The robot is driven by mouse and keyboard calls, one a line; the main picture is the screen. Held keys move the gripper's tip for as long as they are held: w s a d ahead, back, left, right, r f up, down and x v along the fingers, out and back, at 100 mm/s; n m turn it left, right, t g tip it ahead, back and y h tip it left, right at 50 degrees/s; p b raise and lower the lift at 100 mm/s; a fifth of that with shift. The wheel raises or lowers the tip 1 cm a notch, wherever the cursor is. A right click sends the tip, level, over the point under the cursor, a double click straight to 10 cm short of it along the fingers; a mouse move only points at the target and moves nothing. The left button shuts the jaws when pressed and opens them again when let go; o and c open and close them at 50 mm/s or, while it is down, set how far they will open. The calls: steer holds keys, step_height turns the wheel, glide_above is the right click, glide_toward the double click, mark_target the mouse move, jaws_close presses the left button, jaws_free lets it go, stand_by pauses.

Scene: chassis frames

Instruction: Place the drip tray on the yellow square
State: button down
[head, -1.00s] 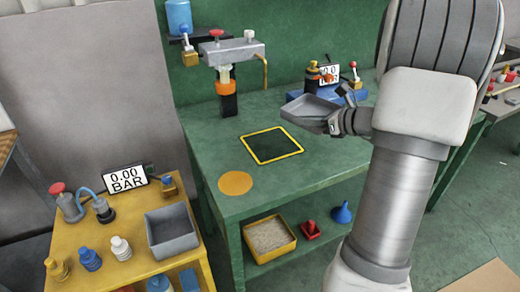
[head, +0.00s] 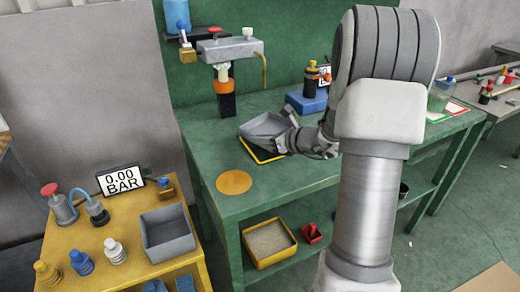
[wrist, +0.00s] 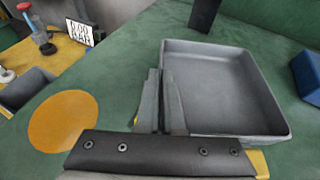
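The drip tray (head: 264,126) is a shallow grey open tray. My gripper (head: 290,135) is at the tray's right side in the head view. In the wrist view my gripper (wrist: 162,100) is shut on the near-left wall of the tray (wrist: 225,85), which looks empty and about level. Small yellow parts of the outline show below the tray there. I cannot tell whether the tray touches the bench.
An orange disc (head: 234,182) lies on the green bench (head: 290,177) in front of the square. A dispenser (head: 228,50) with a black and orange post stands behind. A blue block (head: 306,101) is at back right. A yellow cart (head: 128,245) stands left, holding a grey bin (head: 168,228).

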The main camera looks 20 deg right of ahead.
mark_target(264, 148)
steer(key=shift+f+b, duration=0.35)
steer(key=shift+f, duration=1.05)
steer(key=shift+f, duration=0.2)
steer(key=c, duration=1)
jaws_free()
steer(key=shift+c, duration=0.2)
steer(key=shift+s+d+r, duration=0.15)
steer(key=shift+s+r, duration=0.05)
steer(key=shift+r, duration=0.15)
steer(key=p+v, duration=0.2)
steer(key=v, duration=0.9)
steer(key=shift+s+d, duration=0.1)
steer(key=shift+s, duration=0.2)
